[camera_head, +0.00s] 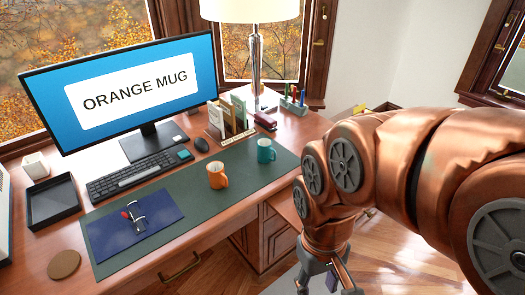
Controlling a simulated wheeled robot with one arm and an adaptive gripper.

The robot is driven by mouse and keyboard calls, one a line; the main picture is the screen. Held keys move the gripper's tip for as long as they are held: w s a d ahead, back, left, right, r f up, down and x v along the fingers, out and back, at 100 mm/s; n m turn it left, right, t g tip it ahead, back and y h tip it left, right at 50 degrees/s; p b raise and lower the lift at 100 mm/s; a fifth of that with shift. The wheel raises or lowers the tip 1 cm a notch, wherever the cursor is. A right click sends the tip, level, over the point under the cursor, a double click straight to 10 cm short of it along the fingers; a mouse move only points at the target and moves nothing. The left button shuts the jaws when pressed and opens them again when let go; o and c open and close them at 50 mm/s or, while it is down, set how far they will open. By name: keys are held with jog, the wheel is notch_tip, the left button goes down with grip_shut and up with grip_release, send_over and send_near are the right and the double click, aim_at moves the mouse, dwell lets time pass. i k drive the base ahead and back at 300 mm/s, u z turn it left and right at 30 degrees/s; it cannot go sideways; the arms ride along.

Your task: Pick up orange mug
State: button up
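The orange mug (217,176) stands upright on the dark green desk mat, near the middle of the desk. Its handle points to the lower right in the picture. My gripper (323,287) is at the bottom edge of the picture, in front of the desk and well to the lower right of the mug, apart from it. Its finger linkages show spread apart, but the fingertips are cut off by the frame, so I cannot tell whether it is open. Nothing is visible held in it.
A teal mug (265,151) stands right of the orange mug. A keyboard (138,176), mouse (201,145) and file holder (228,120) sit behind. A monitor (125,85) reads "ORANGE MUG". A blue folder (112,236) with glasses lies left. The green mat (190,205) is bare in front of the mug.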

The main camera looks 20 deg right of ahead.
aim_at(218, 179)
jog(key=u, duration=2.75)
jog(key=k, duration=0.95)
jog(key=z, duration=0.85)
jog(key=i, duration=0.5)
jog(key=u, duration=0.05)
